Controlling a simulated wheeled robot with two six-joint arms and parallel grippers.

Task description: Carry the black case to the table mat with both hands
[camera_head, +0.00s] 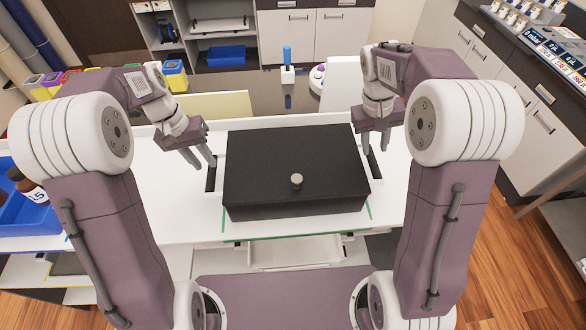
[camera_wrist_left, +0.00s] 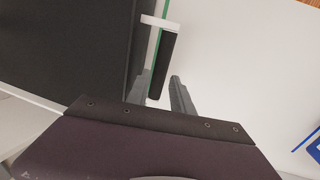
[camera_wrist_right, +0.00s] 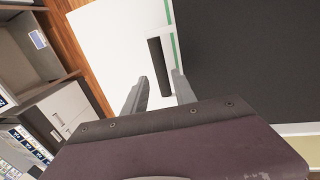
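The black case (camera_head: 295,160) lies flat on the white table, with a round knob on its near part. Its left side handle (camera_head: 211,174) and right side handle (camera_head: 373,165) are black bars. My left gripper (camera_head: 204,165) is open at the left handle; in the left wrist view that handle (camera_wrist_left: 164,62) shows between the fingertips (camera_wrist_left: 162,80). My right gripper (camera_head: 375,150) is open at the right handle; in the right wrist view that handle (camera_wrist_right: 158,65) shows between the fingertips (camera_wrist_right: 160,76). Neither grips it. I cannot tell which surface is the table mat.
Green lines (camera_head: 290,236) edge the table area around the case. A blue bin with a bottle (camera_head: 30,190) stands at the far left. Behind are a dark glossy table (camera_head: 258,85), a blue-topped white item (camera_head: 287,66) and several colored containers (camera_head: 70,78). Bare white table (camera_head: 165,205) lies left of the case.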

